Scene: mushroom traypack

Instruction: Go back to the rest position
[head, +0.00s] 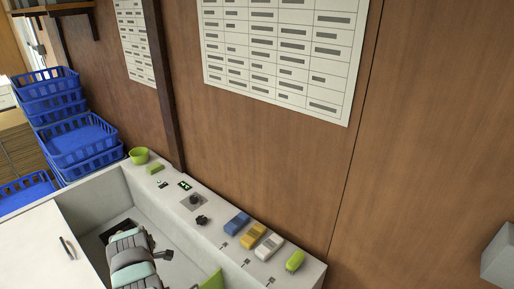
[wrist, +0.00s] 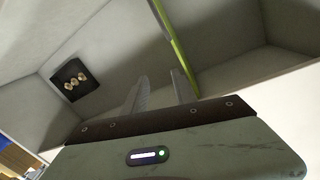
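My gripper (wrist: 160,78) shows in the wrist view with its two grey fingers apart and nothing visible between them. It is over the grey basin (wrist: 225,85). In the head view my mint and grey arm is at the bottom, inside the basin (head: 95,205); the fingertips cannot be made out there. A black tray (wrist: 58,76) with a few pale mushrooms (wrist: 74,82) lies to the left in the wrist view, apart from the fingers. In the head view the black tray (head: 113,229) is partly hidden behind my arm.
A green board (wrist: 176,42) stands near the right finger; it also shows in the head view (head: 213,281). The ledge (head: 216,232) holds a green bowl (head: 139,155) and several small blocks. Blue crates (head: 78,145) are stacked at left. A wooden wall stands behind.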

